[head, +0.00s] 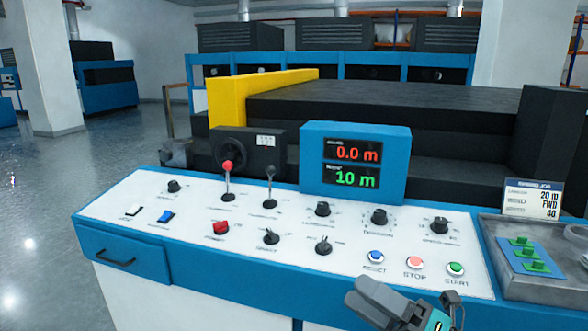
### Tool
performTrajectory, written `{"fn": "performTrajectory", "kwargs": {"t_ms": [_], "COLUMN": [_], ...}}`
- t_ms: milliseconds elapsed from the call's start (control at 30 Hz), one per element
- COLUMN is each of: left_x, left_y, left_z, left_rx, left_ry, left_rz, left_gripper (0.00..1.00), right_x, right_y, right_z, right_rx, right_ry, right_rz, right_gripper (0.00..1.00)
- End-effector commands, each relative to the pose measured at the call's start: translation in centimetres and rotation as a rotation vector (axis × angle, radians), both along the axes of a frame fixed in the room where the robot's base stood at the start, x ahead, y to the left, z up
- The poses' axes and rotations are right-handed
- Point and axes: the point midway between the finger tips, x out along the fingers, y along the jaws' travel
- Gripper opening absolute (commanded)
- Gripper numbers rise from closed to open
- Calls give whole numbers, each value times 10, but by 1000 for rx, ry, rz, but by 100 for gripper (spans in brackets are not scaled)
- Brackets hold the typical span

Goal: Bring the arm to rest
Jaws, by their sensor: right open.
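My right gripper (404,302) is at the bottom edge of the head view, right of centre, over the front of the control console (125,205). It is open, with nothing seen between its fingers. The blue RESET button (376,257) is a little farther left. My left gripper is not in view.
A blue display box (310,170) reads 0.0 m in red and 10 m in green. Two levers, several knobs and switches stand on the panel. A grey tray (520,285) with green parts and a job card (532,198) are at the right. Open floor (50,220) lies left.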

Motion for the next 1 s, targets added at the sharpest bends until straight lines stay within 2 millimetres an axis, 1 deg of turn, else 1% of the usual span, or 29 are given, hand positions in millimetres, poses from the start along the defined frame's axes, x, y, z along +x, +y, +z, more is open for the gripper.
{"fn": "performTrajectory", "kwargs": {"t_ms": [33, 67, 100, 133, 167, 200, 267, 300, 367, 400, 500, 600, 700, 1000], "left_x": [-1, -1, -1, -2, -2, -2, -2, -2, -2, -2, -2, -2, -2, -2], "left_y": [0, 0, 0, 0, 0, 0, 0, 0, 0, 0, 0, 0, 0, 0], "left_z": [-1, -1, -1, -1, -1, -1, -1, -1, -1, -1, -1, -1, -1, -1], "left_rx": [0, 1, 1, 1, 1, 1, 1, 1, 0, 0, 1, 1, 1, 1], "left_ry": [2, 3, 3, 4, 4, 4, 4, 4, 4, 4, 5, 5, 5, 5], "left_rz": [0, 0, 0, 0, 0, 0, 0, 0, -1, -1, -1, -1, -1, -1], "left_gripper": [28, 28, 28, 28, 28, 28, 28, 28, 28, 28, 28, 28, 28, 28], "right_x": [0, 2, 1, 0, -4, -11, -27, -41, -63, -77, -109, -130, -138, -139], "right_y": [-6, -12, -20, -26, -32, -41, -51, -57, -62, -64, -66, -66, -66, -66], "right_z": [-20, -33, -52, -68, -86, -111, -150, -175, -207, -225, -257, -274, -281, -281], "right_rx": [134, 214, 320, 401, 481, 588, 748, 845, 971, 1044, 1183, 1264, 1299, 1298], "right_ry": [178, 285, 431, 537, 646, 792, 1003, 1128, 1289, 1380, 1548, 1642, 1682, 1685], "right_rz": [-65, -107, -163, -206, -250, -311, -403, -462, -541, -589, -683, -741, -765, -767], "right_gripper": [61, 61, 61, 61, 61, 61, 61, 61, 61, 61, 61, 61, 61, 61]}}
